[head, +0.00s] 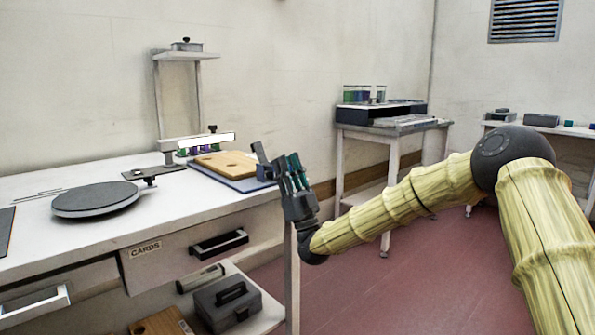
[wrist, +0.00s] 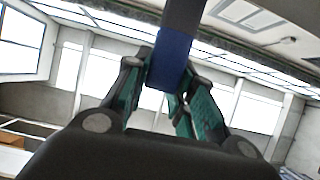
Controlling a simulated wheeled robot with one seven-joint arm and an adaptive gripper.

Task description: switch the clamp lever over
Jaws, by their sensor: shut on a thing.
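The clamp lever (head: 260,153) is a small dark blue-grey bar at the right end of the white workbench. In the wrist view its blue grip (wrist: 171,62) comes down from the top edge between my fingers. My gripper (head: 284,166), with dark and teal fingers, is at the bench's right end beside the lever. In the wrist view my gripper (wrist: 165,88) is closed around the blue grip. The fingers hide part of the clamp in the head view, and its base is hard to make out.
A wooden board (head: 226,163) lies on a blue mat (head: 240,184) left of the clamp. A dark round turntable (head: 96,199) sits on the workbench (head: 190,207) farther left. A second table (head: 393,127) stands behind. Red floor (head: 400,285) is open to the right.

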